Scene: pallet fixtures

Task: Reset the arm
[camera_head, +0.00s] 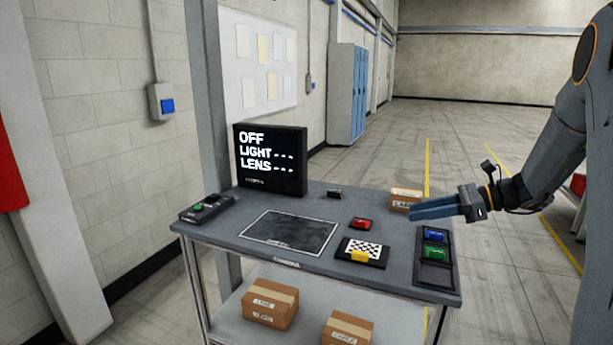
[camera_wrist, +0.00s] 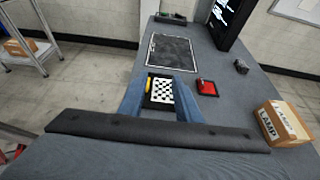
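My arm reaches in from the right in the head view. My gripper (camera_head: 413,212) points left over the right side of the grey cart top (camera_head: 210,226), in front of the lamp box (camera_head: 404,196). In the wrist view my gripper (camera_wrist: 160,86) has its two blue fingers spread apart. Nothing is held between them. The checkered board (camera_wrist: 161,96) shows in the gap, below and beyond the fingers.
Cartons (camera_head: 270,303) sit on the lower shelf.

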